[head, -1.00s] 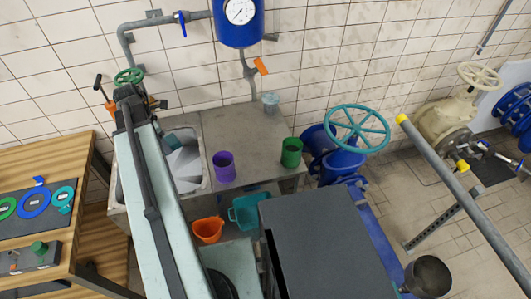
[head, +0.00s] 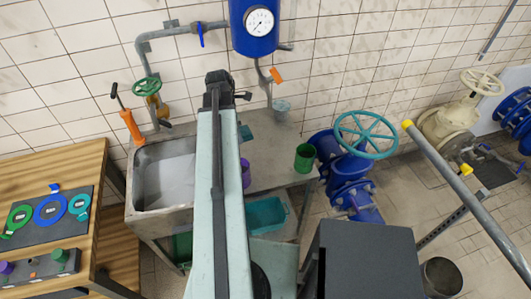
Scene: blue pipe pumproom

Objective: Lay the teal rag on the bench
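A small teal patch (head: 246,132), likely the teal rag, shows at the right edge of my arm, over the back part of the grey bench (head: 275,150). Most of it is hidden behind the arm. I cannot tell whether it touches the bench or hangs above it. My arm reaches up the middle of the head view, its dark far end in front of the wall and bench. My gripper's fingers are hidden behind the arm, so their state and any hold on the rag do not show.
A purple cup (head: 246,173) is partly hidden by my arm. A green cup (head: 304,157) and a small grey bucket (head: 282,109) stand on the bench. The sink (head: 165,175) is left. A teal bin (head: 266,215) sits below; a blue valve (head: 350,175) stands right.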

